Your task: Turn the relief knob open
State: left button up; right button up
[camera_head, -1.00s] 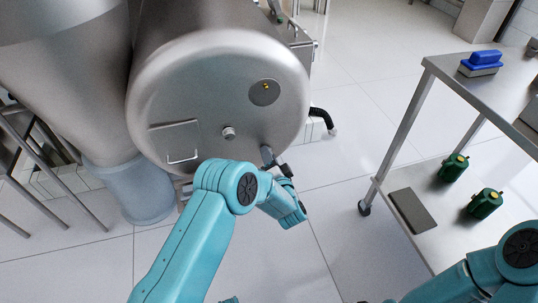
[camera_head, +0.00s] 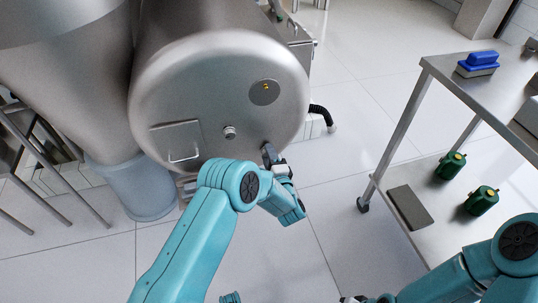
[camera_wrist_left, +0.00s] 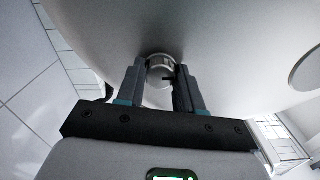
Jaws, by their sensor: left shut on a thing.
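A small round metal knob (camera_wrist_left: 160,66) sits on the curved steel surface in the left wrist view. I take it to be the relief knob. My left gripper (camera_wrist_left: 158,80) has one finger on each side of it and is shut on it. In the head view my left gripper (camera_head: 270,154) is at the lower right of the drum's end face (camera_head: 205,95), and its fingers and wrist hide the knob. My right arm shows at the lower right; only a small part of its gripper shows at the bottom edge, and its jaws cannot be made out.
Open floor lies between.

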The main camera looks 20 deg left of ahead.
pick_arm(q)
jog(key=shift+f, duration=0.1)
dwell(0.4)
jog(key=o, duration=1)
jog(key=shift+s+d, duration=0.1)
jog(key=p+v, duration=0.4)
jog(key=v, duration=1.2)
